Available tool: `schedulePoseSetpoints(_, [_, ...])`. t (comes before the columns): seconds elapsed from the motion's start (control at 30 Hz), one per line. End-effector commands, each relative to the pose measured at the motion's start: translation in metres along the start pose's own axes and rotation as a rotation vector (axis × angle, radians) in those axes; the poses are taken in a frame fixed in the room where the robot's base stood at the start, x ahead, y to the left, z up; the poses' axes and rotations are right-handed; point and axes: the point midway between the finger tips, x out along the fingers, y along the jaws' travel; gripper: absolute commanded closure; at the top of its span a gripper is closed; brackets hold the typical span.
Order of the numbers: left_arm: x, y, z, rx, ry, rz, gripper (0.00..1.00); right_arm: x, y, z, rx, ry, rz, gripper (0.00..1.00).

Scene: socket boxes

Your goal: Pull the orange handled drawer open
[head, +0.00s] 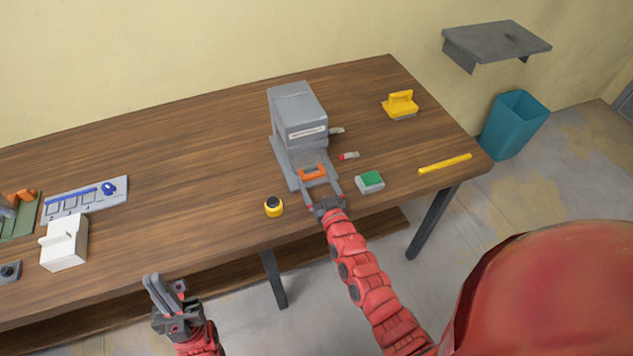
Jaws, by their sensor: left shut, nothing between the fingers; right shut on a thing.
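A grey box unit (298,107) with a white label stands on the wooden table. A low grey section sticks out at its front, with an orange handle (313,172) on it. I cannot tell clearly how far the drawer is out. My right gripper (319,186) reaches in from the front with its fingers at either side of the orange handle, shut on it. My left gripper (160,292) is shut and empty, in front of the table's near edge, far from the box.
Near the box are a green-topped block (370,181), a yellow tape measure (273,206) and small red-tipped pieces (348,156). A yellow bar (445,164) and yellow-handled block (400,104) lie right. A white block (64,243) and a grey tray (86,197) sit left.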

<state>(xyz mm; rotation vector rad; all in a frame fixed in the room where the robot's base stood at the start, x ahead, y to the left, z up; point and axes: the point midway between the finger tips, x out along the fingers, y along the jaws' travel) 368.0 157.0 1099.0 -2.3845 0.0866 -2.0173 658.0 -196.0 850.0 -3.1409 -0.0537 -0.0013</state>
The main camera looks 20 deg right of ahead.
Motion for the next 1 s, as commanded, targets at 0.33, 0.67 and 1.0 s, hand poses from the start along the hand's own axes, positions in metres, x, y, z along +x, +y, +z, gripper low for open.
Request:
schedulePoseSetpoints(0.33, [0.004,0.000,-0.001,0.000,0.000,0.000,1.00,-0.022,0.001,0.003,-0.002,-0.008,0.000,1.00])
schedulePoseSetpoints(0.67, [0.005,0.000,-0.001,0.000,0.000,0.000,1.00,-0.107,0.002,0.005,-0.001,-0.010,0.002,1.00])
schedulePoseSetpoints(1.0, [0.003,0.000,0.000,0.000,0.000,0.000,1.00,-0.147,0.000,0.003,-0.001,-0.007,0.000,1.00])
